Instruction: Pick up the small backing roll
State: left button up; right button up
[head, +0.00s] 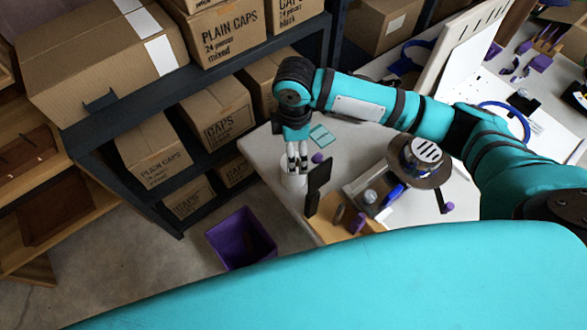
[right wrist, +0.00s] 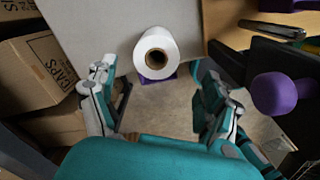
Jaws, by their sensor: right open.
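The small backing roll (right wrist: 168,41) is white with a brown hollow core and stands at the edge of the pale table. In the head view the roll (head: 292,184) is partly hidden by my right gripper (head: 297,156), which is above it and points down. In the right wrist view my right gripper (right wrist: 160,100) is open and empty. Its two fingers are spread wide, one to each side below the roll in the picture, with a clear gap between. My left gripper is not in view.
A dark upright panel (head: 319,175) stands close to the right of the roll. A tray (head: 355,190) and a purple piece (head: 357,222) lie further right. A purple bin (head: 241,238) stands on the floor. Shelves with cardboard boxes (head: 218,116) stand at the left.

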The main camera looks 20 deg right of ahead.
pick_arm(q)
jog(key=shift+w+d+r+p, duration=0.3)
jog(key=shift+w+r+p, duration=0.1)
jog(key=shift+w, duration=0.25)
pick_arm(e)
notch_tip(320, 180, down, 7)
jog(key=shift+w, duration=0.25)
jog(key=shift+d, duration=0.1)
jog(key=shift+c, duration=0.3)
grip_shut()
jog(key=shift+r, duration=0.15)
pick_arm(q)
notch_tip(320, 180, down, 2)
jog(key=b, duration=0.2)
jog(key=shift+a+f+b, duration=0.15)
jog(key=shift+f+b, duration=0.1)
jog(key=shift+b, duration=0.05)
pick_arm(e)
jog(key=s+a+r, duration=0.2)
jog(key=s+a, duration=0.2)
jog(key=a, duration=0.2)
jog(key=s+a+r, duration=0.2)
jog(key=s+a, duration=0.2)
jog(key=a, duration=0.3)
jog(key=shift+s+a+r, duration=0.25)
jog(key=shift+s+r, duration=0.1)
jog(key=shift+r, duration=0.05)
